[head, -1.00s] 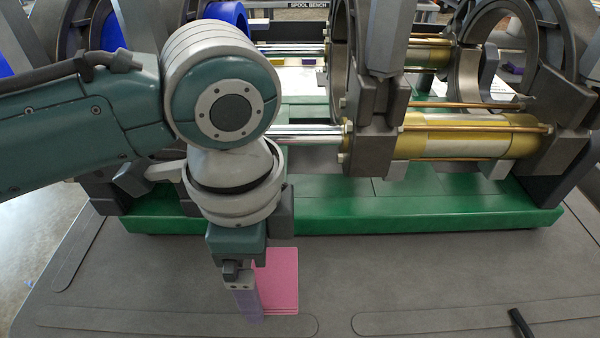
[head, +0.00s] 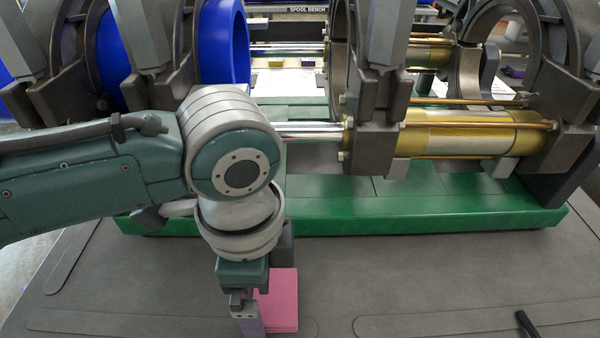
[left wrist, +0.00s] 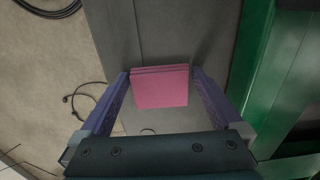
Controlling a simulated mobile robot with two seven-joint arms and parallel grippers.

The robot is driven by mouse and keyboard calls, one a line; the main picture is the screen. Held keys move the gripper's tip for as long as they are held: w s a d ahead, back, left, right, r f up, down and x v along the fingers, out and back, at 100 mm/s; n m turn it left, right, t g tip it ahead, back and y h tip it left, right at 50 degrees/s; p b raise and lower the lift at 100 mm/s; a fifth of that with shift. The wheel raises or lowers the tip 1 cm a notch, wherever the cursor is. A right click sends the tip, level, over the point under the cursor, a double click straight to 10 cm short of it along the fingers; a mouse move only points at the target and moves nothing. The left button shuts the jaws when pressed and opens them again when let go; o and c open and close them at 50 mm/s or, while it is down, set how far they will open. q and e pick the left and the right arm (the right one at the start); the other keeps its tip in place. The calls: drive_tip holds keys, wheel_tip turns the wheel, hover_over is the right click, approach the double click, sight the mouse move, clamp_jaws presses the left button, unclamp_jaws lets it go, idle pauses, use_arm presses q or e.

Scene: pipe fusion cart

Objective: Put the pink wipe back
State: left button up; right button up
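The pink wipe (head: 284,300) is a flat, folded, square stack. In the head view it shows just right of the fingers of my left gripper (head: 250,322), over the grey deck. In the left wrist view the wipe (left wrist: 160,88) spans the gap between the two purple fingertips of my left gripper (left wrist: 160,74). Its side edges meet the fingertips, so the gripper is closed on it. The fingers are partly cut off at the bottom of the head view. I cannot tell how high the wipe is above the deck. My right gripper is not in view.
The grey deck (head: 420,270) is mostly clear in front of the green machine base (head: 420,205). Above that base are dark clamp rings, brass cylinders (head: 470,140) and a blue pipe (head: 222,45). In the left wrist view a cable (left wrist: 85,100) lies on the floor beside the deck.

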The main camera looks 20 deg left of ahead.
use_arm(q)
wheel_tip(320, 180, up, 12)
drive_tip(key=p, duration=0.3)
drive_tip(key=n+t+h, duration=0.2)
drive_tip(key=n+h, duration=0.1)
drive_tip(key=n, duration=0.2)
hover_over(277, 323)
drive_tip(key=s, duration=0.3)
drive_tip(key=f, duration=0.1)
drive_tip(key=s+a+n+y, duration=0.1)
drive_tip(key=s+a+n, duration=0.2)
drive_tip(key=a+n, duration=0.1)
drive_tip(key=s+a+n+t+y, duration=0.1)
drive_tip(key=s+a+n, duration=0.2)
drive_tip(key=a, duration=0.3)
drive_tip(key=shift+s+a+f+n+y, duration=0.15)
drive_tip(key=shift+a+n+y, duration=0.15)
drive_tip(key=shift+a+n, duration=0.1)
wheel_tip(277, 323, up, 44)
drive_tip(key=p, duration=4.4)
